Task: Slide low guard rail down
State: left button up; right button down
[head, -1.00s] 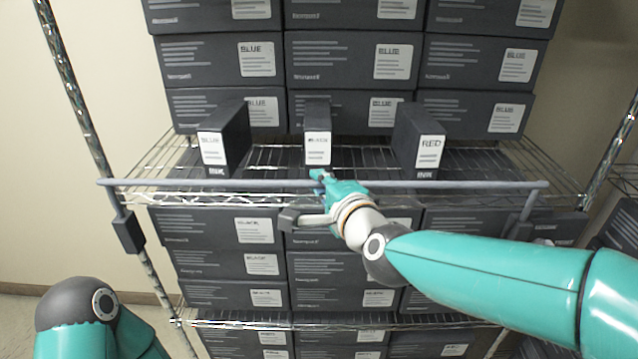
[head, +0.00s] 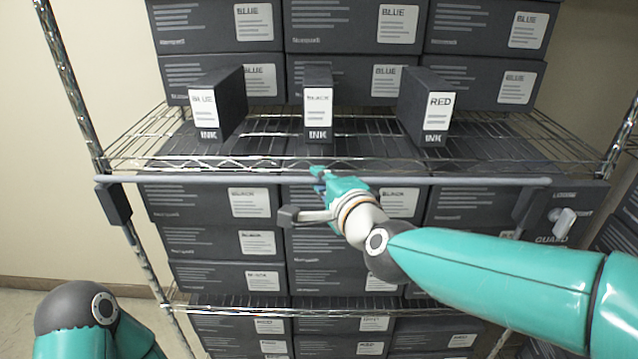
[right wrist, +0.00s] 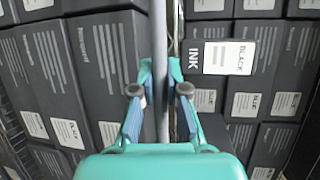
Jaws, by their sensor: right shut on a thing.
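The low guard rail (head: 450,181) is a long grey bar running level across the front of the wire shelf, just below its front edge in the head view. A dark bracket (head: 115,204) carries its left end at the post, and another (head: 526,205) its right end. My right gripper (head: 322,178) is shut on the rail near its middle. In the right wrist view the rail (right wrist: 160,60) runs upright between the two fingers of the right gripper (right wrist: 160,92). My left gripper is out of view; only part of my left arm shows at bottom left.
Ink boxes marked BLUE (head: 217,105), BLACK (head: 318,103) and RED (head: 426,105) stand on the wire shelf (head: 150,140) behind the rail. Larger dark boxes fill the rack above and below. A white knob (head: 563,222) sits on a dark panel marked GUARD at right.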

jog(key=shift+f, duration=0.55)
jog(key=c, duration=1.3)
grip_release()
jog(key=shift+s, duration=0.1)
jog(key=shift+c, duration=0.2)
jog(key=shift+o, duration=0.8)
jog(key=shift+r, duration=0.15)
jog(key=shift+r, duration=0.1)
jog(key=v, duration=1.1)
jog(key=shift+s+d, duration=0.2)
jog(key=shift+s, duration=0.15)
